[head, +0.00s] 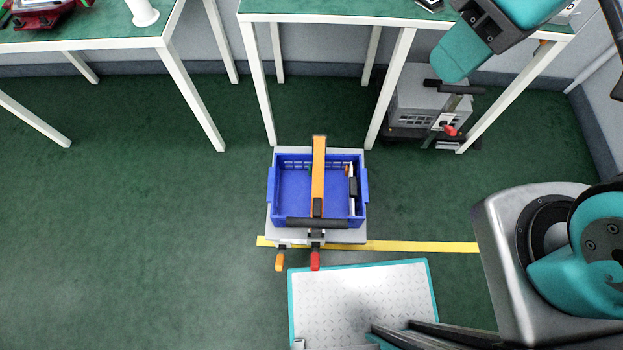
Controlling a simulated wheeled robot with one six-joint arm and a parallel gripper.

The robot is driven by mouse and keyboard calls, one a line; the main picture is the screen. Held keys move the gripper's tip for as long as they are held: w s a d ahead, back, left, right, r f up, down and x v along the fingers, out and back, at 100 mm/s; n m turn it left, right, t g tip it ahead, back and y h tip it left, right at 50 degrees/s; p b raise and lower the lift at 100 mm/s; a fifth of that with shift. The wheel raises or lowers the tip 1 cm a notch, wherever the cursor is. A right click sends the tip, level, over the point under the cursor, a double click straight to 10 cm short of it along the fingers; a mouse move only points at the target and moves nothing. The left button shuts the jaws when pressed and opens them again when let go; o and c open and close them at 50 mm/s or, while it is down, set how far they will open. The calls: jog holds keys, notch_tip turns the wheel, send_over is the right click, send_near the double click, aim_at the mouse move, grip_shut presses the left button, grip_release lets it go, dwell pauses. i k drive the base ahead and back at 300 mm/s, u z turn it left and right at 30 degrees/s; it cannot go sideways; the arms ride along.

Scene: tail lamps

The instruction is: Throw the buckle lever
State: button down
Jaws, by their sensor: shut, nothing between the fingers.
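A blue crate (272,190) sits on a grey wheeled cart (345,237) on the floor. An orange strap (319,165) runs over the crate from back to front and ends near a dark fitting (317,207). A red-tipped lever (315,261) hangs at the cart's front, in line with the strap, and looks like the buckle lever. An orange-tipped lever (279,261) hangs just left of it. My gripper's fingers cannot be made out in the head view. Parts of my teal arm show at the upper right and right, apart from the crate.
A black handle bar (300,223) crosses the crate's front. A yellow floor line (420,246) passes by the cart. A second grey cart (412,100) with a red-tipped lever (450,130) stands under the right table (330,17). The green floor (150,230) at left is clear.

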aim_at(280, 258)
jog(key=z, duration=0.5)
jog(key=k, duration=1.4)
jog(key=u, duration=0.25)
jog(key=k, duration=0.85)
jog(key=u, duration=0.55)
